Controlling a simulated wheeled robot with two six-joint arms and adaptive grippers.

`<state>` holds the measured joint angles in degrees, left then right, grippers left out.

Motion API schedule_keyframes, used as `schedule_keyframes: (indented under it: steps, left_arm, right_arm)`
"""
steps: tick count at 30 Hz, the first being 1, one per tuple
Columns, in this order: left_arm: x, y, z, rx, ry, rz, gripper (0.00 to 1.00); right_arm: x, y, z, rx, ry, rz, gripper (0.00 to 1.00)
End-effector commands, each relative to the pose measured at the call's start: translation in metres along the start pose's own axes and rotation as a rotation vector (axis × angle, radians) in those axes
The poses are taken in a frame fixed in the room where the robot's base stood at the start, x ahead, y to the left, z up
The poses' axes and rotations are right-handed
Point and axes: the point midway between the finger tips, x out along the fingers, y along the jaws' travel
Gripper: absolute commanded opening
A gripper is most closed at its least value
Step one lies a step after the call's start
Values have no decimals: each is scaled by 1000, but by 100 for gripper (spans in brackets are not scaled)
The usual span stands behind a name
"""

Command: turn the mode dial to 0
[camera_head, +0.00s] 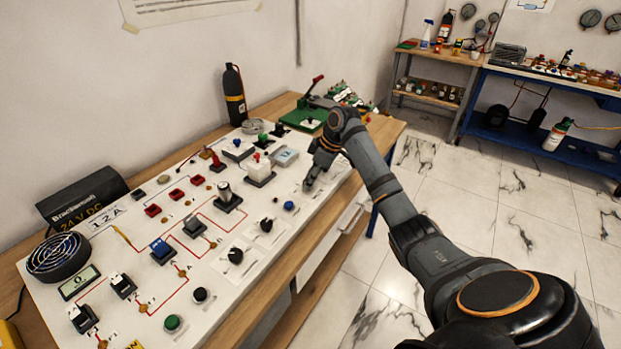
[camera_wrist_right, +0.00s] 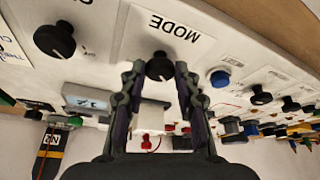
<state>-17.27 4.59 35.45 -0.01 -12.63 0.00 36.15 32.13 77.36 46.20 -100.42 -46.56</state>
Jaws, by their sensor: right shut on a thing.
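The mode dial (camera_wrist_right: 159,67) is a round black knob on a white plate marked MODE, seen upside down in the right wrist view. My right gripper (camera_wrist_right: 160,72) has one finger on each side of the dial and is shut on it. In the head view my right gripper (camera_head: 309,186) is at the panel's right part and hides the dial. The dial's pointer and the scale numbers cannot be read. My left gripper is not in view.
The white panel (camera_head: 215,270) lies on a wooden bench. A blue button (camera_head: 289,206) and black knobs (camera_head: 266,225) are near the gripper. A white block with a red top (camera_head: 260,170) stands behind. A green device with a red lever (camera_head: 303,119) is at the far end.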

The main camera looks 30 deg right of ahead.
Motion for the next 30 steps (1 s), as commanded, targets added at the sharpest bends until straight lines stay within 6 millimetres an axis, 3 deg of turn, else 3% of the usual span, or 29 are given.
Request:
schedule_keyframes:
  steps: [8, 21, 30]
  left_arm:
    - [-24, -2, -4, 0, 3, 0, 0]
    - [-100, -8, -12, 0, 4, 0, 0]
    - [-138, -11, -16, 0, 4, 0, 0]
  right_arm:
    - [-4, -2, -2, 81, -2, 31, 0]
    - [-7, -6, -4, 423, -2, 170, 0]
    - [-4, -8, -4, 637, -2, 260, 0]
